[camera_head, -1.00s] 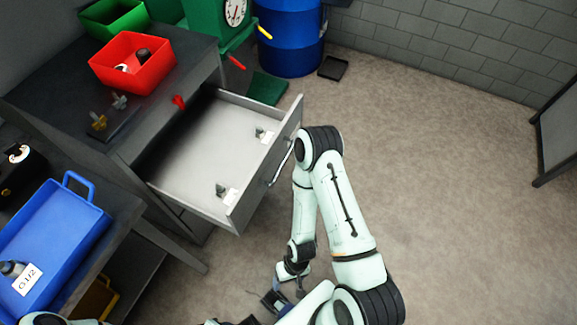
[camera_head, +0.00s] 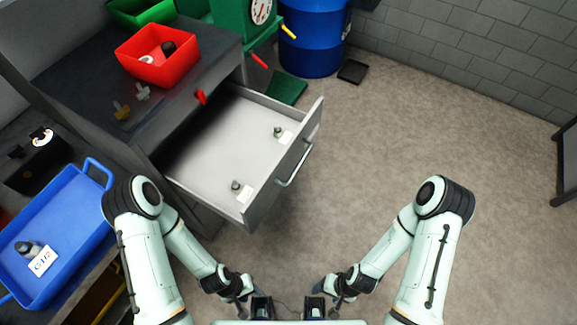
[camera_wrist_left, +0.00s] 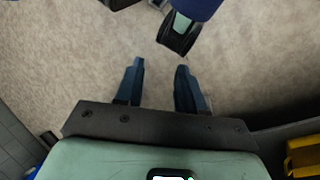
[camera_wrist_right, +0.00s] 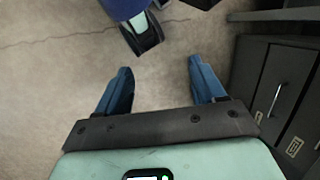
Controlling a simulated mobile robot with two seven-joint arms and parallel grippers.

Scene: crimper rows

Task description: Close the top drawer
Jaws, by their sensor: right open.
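The top drawer (camera_head: 225,145) of the grey cabinet (camera_head: 75,60) is pulled far out in the head view. Its front panel (camera_head: 262,207) carries a metal handle (camera_head: 296,166). Two small fittings with white tags lie inside the drawer. My left gripper (camera_head: 262,308) is low in the head view, below the drawer front and apart from it. Its fingers are apart and empty in the left wrist view (camera_wrist_left: 160,85). My right gripper (camera_head: 314,308) is beside it, open and empty; its fingers also show in the right wrist view (camera_wrist_right: 162,88).
A red bin (camera_head: 158,55) and a green bin (camera_head: 140,10) stand on the cabinet. A blue tray (camera_head: 88,207) sits on a bench at the left. A blue barrel (camera_head: 313,40) stands behind. The floor right of the drawer is clear.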

